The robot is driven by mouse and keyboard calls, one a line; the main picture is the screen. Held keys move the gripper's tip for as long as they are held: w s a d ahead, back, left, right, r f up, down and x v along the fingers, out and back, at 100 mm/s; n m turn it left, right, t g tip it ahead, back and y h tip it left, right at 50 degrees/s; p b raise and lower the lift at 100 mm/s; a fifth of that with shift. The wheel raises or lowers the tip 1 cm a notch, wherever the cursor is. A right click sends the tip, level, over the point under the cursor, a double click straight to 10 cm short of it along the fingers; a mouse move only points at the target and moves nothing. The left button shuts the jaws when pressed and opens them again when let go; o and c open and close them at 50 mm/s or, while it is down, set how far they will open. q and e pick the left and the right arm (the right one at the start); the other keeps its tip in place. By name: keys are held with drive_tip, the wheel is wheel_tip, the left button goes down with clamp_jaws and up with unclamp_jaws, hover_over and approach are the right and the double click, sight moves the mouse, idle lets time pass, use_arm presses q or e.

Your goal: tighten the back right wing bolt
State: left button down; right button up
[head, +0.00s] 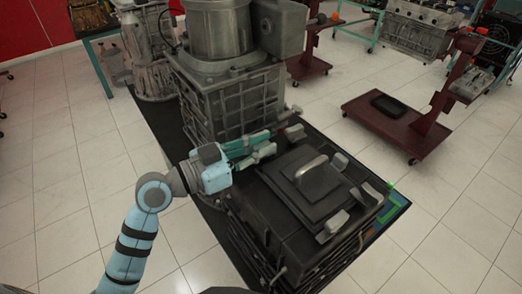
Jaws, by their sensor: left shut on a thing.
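The dark square lid (292,192) has a raised grey handle (312,167) in its middle. Light grey wing bolts show at its far right (338,160), right (373,193) and near (333,226) edges. My left gripper (272,146) reaches in from the left and is at the lid's far edge, next to the engine block. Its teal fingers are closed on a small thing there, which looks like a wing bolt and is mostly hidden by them. My right gripper is not in view.
A large grey engine block (235,103) stands just behind the lid, close to my left gripper. A dark red wheeled stand (395,122) is at the right. A green-edged piece (392,208) lies by the table's right edge. Tiled floor is clear at left.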

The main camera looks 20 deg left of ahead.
use_arm(q)
drive_tip(key=m+g+h+b, duration=0.1)
drive_tip(key=m+g+b, duration=0.1)
drive_tip(key=g+b, duration=0.1)
drive_tip(key=m+g+h+b, duration=0.2)
drive_tip(key=g+b, duration=0.1)
drive_tip(key=b, duration=0.2)
drive_tip(key=m+g+h+b, duration=0.2)
drive_tip(key=g+b, duration=0.1)
drive_tip(key=b, duration=0.1)
drive_tip(key=shift+f+m, duration=0.25)
drive_tip(key=shift+m, duration=0.05)
drive_tip(key=m+g+b, duration=0.1)
drive_tip(key=m+g, duration=0.1)
drive_tip(key=g, duration=0.1)
drive_tip(key=shift+r+g+b, duration=0.2)
drive_tip(key=shift+g+b, duration=0.1)
drive_tip(key=shift+b, duration=0.1)
drive_tip(key=shift+m+g+b, duration=0.4)
drive_tip(key=shift+m+g, duration=0.8)
drive_tip(key=shift+g, duration=0.4)
drive_tip(key=c, duration=1.6)
unclamp_jaws()
